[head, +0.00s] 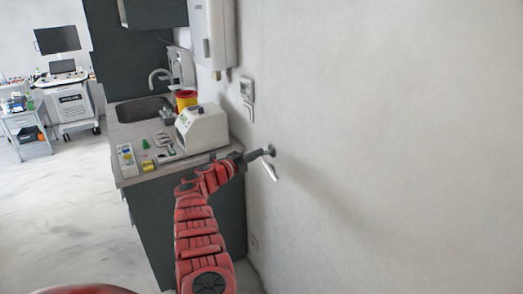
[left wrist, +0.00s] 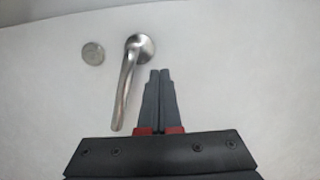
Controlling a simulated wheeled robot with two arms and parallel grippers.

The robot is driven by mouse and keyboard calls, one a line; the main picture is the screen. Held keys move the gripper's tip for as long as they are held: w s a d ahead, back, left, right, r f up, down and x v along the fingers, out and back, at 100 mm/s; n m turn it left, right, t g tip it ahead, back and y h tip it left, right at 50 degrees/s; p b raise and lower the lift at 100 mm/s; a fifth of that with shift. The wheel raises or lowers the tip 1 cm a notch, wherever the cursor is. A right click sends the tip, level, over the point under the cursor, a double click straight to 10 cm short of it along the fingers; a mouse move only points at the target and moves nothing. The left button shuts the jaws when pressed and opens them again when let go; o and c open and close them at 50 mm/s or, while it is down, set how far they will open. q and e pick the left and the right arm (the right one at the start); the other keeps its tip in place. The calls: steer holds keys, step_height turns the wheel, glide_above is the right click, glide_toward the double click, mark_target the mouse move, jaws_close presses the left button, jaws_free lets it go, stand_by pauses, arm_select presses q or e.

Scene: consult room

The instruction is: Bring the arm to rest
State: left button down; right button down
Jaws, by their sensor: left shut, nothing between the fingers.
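My left arm, red with dark joints, reaches from the bottom of the head view toward the pale wall. Its left gripper (head: 254,155) is close to a metal lever handle (head: 270,171) on that wall. In the left wrist view, the dark fingers of the left gripper (left wrist: 160,74) are shut together with nothing between them. The lever handle (left wrist: 127,84) is just left of the fingers there and hangs steeply downward, apart from them in the picture. My right gripper is not in view.
A dark counter (head: 133,178) with a sink (head: 140,108), a white device (head: 203,129) and a yellow-red container (head: 186,100) stands left of the wall. A round metal disc (left wrist: 93,53) is beside the handle. Open floor (head: 75,215) lies at left.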

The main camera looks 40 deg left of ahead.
arm_select(q)
steer(key=s+a, duration=0.3)
steer(key=s, duration=0.4)
steer(key=shift+b, duration=0.35)
